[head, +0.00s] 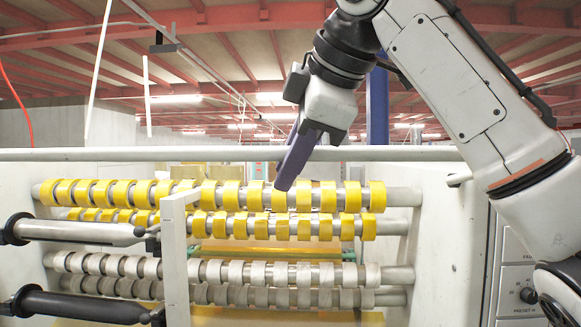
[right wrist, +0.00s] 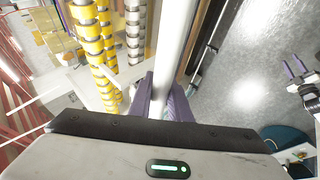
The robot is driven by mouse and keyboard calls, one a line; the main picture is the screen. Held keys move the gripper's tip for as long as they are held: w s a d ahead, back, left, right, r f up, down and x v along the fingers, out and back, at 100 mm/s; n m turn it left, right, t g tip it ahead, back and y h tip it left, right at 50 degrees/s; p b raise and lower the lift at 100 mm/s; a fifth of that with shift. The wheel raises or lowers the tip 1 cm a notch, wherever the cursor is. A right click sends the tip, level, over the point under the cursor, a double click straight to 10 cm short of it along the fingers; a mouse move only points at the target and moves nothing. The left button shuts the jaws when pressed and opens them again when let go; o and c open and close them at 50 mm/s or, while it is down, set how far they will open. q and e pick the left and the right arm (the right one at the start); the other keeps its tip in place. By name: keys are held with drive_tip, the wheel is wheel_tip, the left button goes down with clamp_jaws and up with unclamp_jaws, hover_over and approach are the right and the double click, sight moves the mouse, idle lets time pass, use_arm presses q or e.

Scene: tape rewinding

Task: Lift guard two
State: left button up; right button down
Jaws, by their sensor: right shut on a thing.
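The guard is a long grey horizontal bar (head: 200,154) across the front of the machine, above the yellow and white rollers. In the right wrist view the bar (right wrist: 176,45) runs up from between the purple fingers. My right gripper (head: 297,160) comes down from above with its purple fingers on the bar, and it is shut on it (right wrist: 165,105). My left gripper is outside the head view. It shows small at the right of the right wrist view (right wrist: 294,67), its purple fingers apart and empty.
Shafts with yellow tape rolls (head: 230,196) and white rolls (head: 230,271) lie behind and below the bar. Two dark-handled shafts (head: 75,232) jut in at the left. A white upright plate (head: 175,255) stands in front. A control panel (head: 515,285) is at the right.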

drive_tip(key=shift+s+a+r, duration=0.25)
drive_tip(key=shift+s+a, duration=0.05)
drive_tip(key=shift+s, duration=0.1)
drive_tip(key=c, duration=2)
unclamp_jaws()
drive_tip(key=o, duration=0.4)
drive_tip(key=shift+s+r, duration=0.15)
drive_tip(key=shift+s, duration=0.15)
drive_tip(key=shift+c, duration=0.2)
drive_tip(key=shift+s, duration=0.2)
drive_tip(key=shift+w+d, duration=0.1)
drive_tip(key=shift+w, duration=0.3)
drive_tip(key=v, duration=1)
drive_tip(key=shift+s, duration=0.25)
